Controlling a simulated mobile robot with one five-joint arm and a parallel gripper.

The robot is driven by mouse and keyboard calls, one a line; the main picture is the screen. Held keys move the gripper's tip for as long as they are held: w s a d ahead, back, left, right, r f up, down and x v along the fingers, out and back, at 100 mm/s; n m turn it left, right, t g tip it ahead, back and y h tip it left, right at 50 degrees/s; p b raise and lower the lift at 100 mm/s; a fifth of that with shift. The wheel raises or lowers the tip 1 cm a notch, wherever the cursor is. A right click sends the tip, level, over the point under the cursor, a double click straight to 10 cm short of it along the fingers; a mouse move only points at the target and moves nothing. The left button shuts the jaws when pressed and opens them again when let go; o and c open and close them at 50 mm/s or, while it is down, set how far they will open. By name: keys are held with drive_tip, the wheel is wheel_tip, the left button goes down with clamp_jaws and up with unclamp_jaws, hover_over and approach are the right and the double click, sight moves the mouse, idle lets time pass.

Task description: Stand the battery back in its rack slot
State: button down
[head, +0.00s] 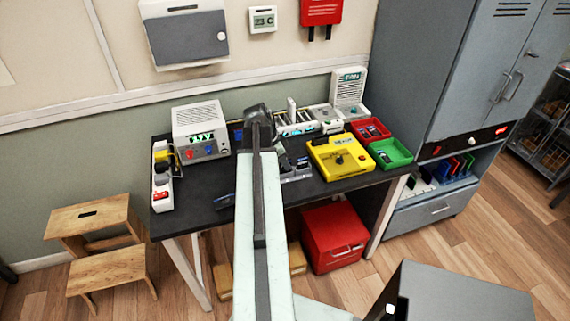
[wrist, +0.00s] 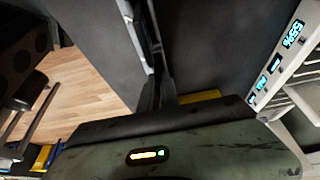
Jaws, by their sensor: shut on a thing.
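My gripper (head: 259,115) is over the back of the dark bench, just left of the white rack (head: 297,129). In the wrist view, the dark fingers of my gripper (wrist: 158,95) are close together and shut on the battery, which is mostly hidden. A small yellow piece (wrist: 203,96) shows beside the fingers; I cannot tell whether it is part of the battery. A white slotted unit with lit displays (wrist: 283,62) stands at the right of the wrist view. The rack's free slot cannot be made out.
On the bench (head: 218,187) are a white meter box (head: 200,128) at left, and a yellow fixture (head: 341,157), a red bin (head: 370,131) and a green bin (head: 390,153) at right. A tall grey cabinet (head: 450,70) stands right of the bench. The bench's front left is fairly clear.

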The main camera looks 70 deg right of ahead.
drive_tip(key=shift+f, duration=0.2)
idle(0.4)
drive_tip(key=c, duration=1.5)
unclamp_jaws()
drive_tip(key=shift+r, duration=0.15)
drive_tip(key=p+v, duration=0.6)
drive_tip(key=v, duration=0.1)
drive_tip(key=shift+w+a+r+p, duration=0.15)
drive_tip(key=shift+r+p, duration=0.1)
drive_tip(key=shift+p, duration=0.15)
